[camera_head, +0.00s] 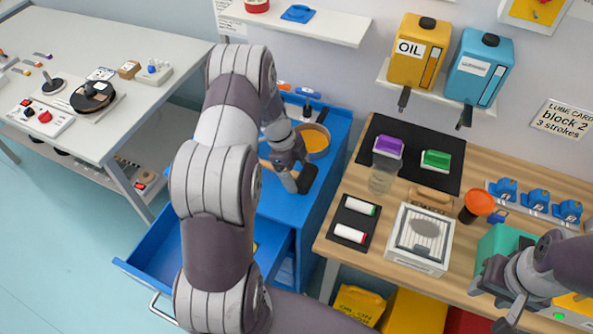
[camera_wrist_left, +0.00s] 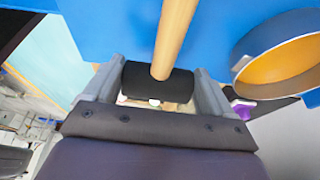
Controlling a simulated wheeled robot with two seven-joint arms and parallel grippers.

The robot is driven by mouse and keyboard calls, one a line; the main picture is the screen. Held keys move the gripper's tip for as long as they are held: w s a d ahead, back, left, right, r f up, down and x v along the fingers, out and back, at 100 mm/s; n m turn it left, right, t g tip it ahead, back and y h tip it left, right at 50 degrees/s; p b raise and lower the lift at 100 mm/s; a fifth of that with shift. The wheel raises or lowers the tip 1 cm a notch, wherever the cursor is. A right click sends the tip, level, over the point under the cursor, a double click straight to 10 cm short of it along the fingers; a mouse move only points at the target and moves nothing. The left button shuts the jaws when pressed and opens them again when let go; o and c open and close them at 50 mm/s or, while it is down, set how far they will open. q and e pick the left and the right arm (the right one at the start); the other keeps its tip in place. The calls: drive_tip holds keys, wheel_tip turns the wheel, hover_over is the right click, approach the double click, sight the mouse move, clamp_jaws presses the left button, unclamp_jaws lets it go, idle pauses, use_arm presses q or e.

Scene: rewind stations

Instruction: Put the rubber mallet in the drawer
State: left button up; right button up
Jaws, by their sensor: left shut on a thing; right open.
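The rubber mallet has a black head (camera_head: 309,178) and a pale wooden handle. In the left wrist view its head (camera_wrist_left: 157,84) sits between the two fingers, and the handle (camera_wrist_left: 174,35) points away from the gripper. My left gripper (camera_head: 297,182) is shut on the mallet head, over the blue cabinet's top. The blue drawer (camera_head: 150,262) is pulled out at the lower left of the cabinet; my left arm hides much of its inside. My right gripper (camera_head: 497,294) is open at the lower right, by the wooden bench.
A round container with orange contents (camera_head: 314,141) stands on the blue cabinet (camera_head: 332,125), close to the mallet. The wooden bench (camera_head: 330,226) at right carries a jar, a caged box and other items. A grey table (camera_head: 150,45) stands at left. Open floor lies in front of the drawer.

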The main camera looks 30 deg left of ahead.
use_arm(q)
drive_tip(key=shift+f, duration=0.95)
drive_tip(key=shift+w+f, duration=0.2)
drive_tip(key=shift+w, duration=0.1)
drive_tip(key=shift+s+f, duration=0.1)
drive_tip(key=shift+s, duration=0.05)
drive_tip(key=o, duration=1.1)
